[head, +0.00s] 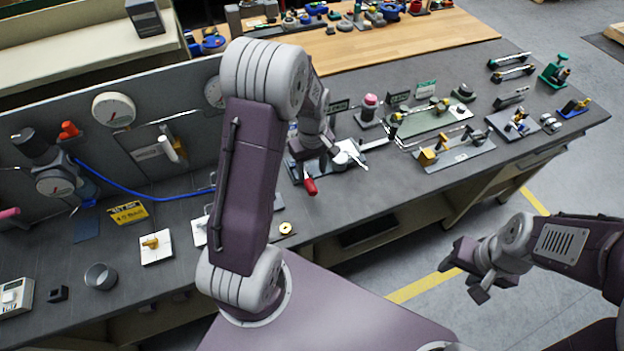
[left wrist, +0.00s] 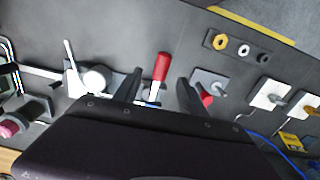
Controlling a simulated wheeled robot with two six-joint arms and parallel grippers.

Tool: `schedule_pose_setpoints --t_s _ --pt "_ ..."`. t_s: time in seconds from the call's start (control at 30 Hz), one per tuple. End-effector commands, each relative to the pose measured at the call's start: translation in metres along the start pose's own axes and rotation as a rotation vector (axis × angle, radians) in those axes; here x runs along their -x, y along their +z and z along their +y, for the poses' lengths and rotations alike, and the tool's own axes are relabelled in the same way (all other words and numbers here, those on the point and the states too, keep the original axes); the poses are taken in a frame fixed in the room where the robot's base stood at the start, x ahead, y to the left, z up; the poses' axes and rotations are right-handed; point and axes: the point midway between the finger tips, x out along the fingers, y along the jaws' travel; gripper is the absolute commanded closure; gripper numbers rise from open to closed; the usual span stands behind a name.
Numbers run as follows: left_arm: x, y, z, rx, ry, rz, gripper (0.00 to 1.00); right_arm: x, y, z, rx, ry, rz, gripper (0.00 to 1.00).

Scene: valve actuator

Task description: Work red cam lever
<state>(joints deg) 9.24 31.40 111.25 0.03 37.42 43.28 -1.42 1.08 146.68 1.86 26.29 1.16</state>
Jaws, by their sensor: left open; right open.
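A red-handled lever (head: 310,186) with a pale metal shank shows near the bench's front edge in the head view. In the left wrist view this red handle (left wrist: 161,66) lies between my left gripper's two dark fingers, with no clear contact on either side. My left gripper (left wrist: 159,80) is open; in the head view it hangs over the bench at the lever, partly hidden by my arm. A second red part (left wrist: 206,98) on a grey plate shows beside the right-hand finger. I cannot tell which is the cam lever. My right gripper (head: 463,279) is open and empty, off the bench.
A white cylinder with a metal arm (left wrist: 94,79) stands beside the lever. A green-grey plate with fittings (head: 435,118) lies to the right. White plates with brass parts (head: 157,248) and a blue hose (head: 140,191) lie to the left. Floor is clear around my right gripper.

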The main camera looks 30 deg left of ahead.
Motion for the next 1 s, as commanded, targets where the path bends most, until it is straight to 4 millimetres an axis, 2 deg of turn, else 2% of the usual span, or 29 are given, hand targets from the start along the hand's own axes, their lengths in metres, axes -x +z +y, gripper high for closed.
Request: schedule_pose_setpoints --t_s 0.17,0.63,0.73,0.77,0.87,0.9,1.0 --pt "0.015 0.0 0.0 0.0 0.0 0.0 0.51 -0.001 0.0 0.0 0.0 0.0 0.0 0.51" --pt "0.015 0.0 0.0 -0.001 0.0 -0.001 0.51 -0.001 0.0 0.0 0.0 0.0 0.0 0.51" --pt "0.022 0.004 0.012 -0.032 0.03 0.03 0.51 -0.01 0.001 0.0 0.0 0.0 0.0 0.51" --pt "0.027 0.009 0.015 -0.047 0.041 0.041 0.51 -0.014 0.002 0.0 0.0 0.0 0.0 0.51" --pt "0.034 0.049 0.005 -0.143 0.066 0.06 0.51 -0.029 0.003 0.001 0.0 0.0 0.0 0.51" --pt "0.033 0.068 -0.004 -0.23 0.074 0.066 0.51 -0.034 0.004 0.001 0.0 0.0 0.0 0.51" --pt "0.024 0.108 -0.033 -0.483 0.08 0.078 0.51 -0.04 0.004 0.001 0.0 0.0 0.0 0.51"
